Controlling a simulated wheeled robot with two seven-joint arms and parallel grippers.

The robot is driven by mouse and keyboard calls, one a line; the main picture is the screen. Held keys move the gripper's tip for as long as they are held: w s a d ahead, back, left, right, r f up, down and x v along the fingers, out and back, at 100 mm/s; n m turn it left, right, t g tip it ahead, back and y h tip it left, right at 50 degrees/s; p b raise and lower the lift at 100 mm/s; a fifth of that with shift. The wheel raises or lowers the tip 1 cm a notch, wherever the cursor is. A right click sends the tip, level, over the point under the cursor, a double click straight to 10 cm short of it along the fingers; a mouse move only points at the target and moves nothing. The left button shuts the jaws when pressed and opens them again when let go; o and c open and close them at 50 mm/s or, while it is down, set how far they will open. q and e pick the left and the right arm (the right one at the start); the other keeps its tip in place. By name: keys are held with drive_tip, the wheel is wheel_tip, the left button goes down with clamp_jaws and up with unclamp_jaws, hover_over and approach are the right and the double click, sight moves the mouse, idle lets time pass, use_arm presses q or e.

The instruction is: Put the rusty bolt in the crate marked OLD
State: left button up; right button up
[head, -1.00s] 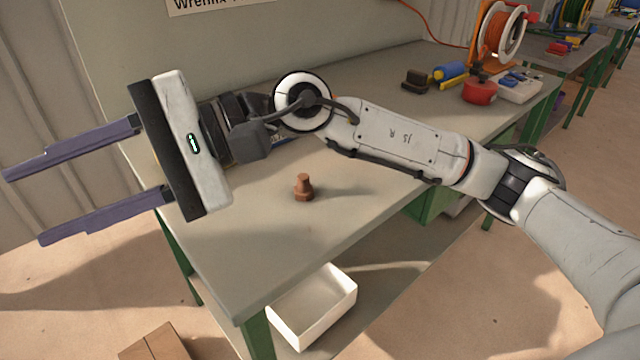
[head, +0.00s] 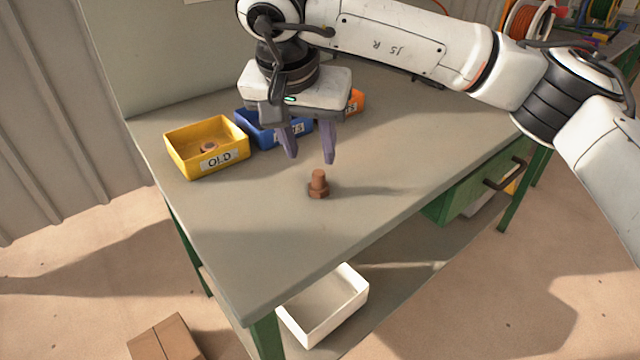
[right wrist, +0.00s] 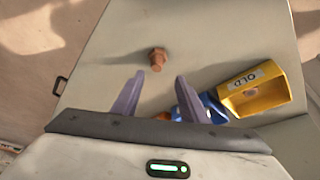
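The rusty bolt (head: 318,184) stands upright on its head on the workbench, and it also shows in the right wrist view (right wrist: 158,58). The yellow crate marked OLD (head: 221,159) is at the left of the bench; a small brown item (head: 208,147) lies in it. In the right wrist view the yellow crate (right wrist: 282,97) is at the right. My right gripper (head: 310,160) is open and empty, pointing down above the bench, just behind the bolt and apart from it. My left gripper is not in view.
A blue crate (head: 262,137) stands beside the yellow one, and an orange crate (head: 356,101) is partly hidden behind my gripper. A white bin (head: 335,310) sits on the lower shelf. The bench (head: 240,235) is clear around the bolt.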

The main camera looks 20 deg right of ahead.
sight(319, 173)
drive_tip(key=x, duration=0.6)
drive_tip(key=shift+s+d+f, duration=0.3)
drive_tip(key=shift+f, duration=0.05)
clamp_jaws()
